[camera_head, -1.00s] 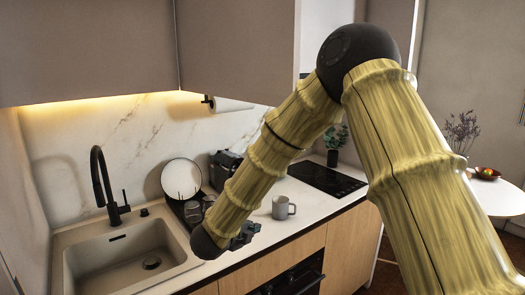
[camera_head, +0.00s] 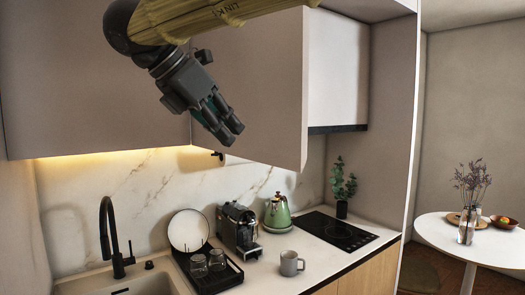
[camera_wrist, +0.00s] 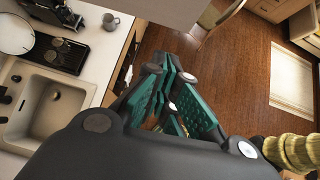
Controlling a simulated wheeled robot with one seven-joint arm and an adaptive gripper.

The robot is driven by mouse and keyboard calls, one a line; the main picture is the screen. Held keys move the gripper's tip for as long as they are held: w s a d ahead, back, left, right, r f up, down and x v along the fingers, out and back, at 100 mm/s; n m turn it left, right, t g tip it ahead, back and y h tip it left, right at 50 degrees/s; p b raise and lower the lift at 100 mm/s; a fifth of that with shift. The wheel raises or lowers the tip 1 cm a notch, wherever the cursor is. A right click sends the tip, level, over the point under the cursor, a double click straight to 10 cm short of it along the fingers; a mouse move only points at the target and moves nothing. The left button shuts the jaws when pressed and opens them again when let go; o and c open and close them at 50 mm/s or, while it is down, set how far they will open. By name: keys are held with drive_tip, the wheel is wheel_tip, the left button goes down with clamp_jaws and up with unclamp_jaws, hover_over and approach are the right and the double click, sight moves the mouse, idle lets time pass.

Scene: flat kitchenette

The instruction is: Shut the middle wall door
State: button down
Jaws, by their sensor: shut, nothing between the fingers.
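The middle wall door (camera_head: 262,95) is a flat taupe panel in the upper middle of the head view. It stands ajar, its free right edge swung out from the cabinet row and its lower corner hanging over the counter. My gripper (camera_head: 230,132) is in front of the door's left part, near its lower edge, pointing down and right. Its fingers are together and empty; whether they touch the door I cannot tell. In the wrist view my gripper (camera_wrist: 178,100) shows with green finger pads, and a pale panel, probably the door (camera_wrist: 185,10), crosses the top.
Another wall door (camera_head: 80,90) at left looks closed. Below are the sink (camera_wrist: 45,110), a dish rack (camera_head: 208,268), a coffee machine (camera_head: 238,228), a green kettle (camera_head: 277,212), a mug (camera_head: 291,263) and a hob (camera_head: 335,230). Open floor (camera_wrist: 235,70) lies at right.

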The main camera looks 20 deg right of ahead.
sight(271, 158)
drive_tip(key=shift+w+d+r+p+x, duration=0.15)
drive_tip(key=shift+d+r+p+x, duration=0.2)
drive_tip(key=shift+p+x, duration=1.35)
drive_tip(key=shift+w+d+r+p+x, duration=0.3)
drive_tip(key=shift+p+x, duration=0.45)
drive_tip(key=shift+x, duration=1.8)
drive_tip(key=shift+w+d+r+p+x, duration=0.1)
drive_tip(key=shift+d+r+p+x, duration=0.25)
drive_tip(key=shift+p+x, duration=1.35)
drive_tip(key=shift+d+f+b, duration=0.2)
drive_tip(key=shift+f+b, duration=0.1)
drive_tip(key=shift+b, duration=0.2)
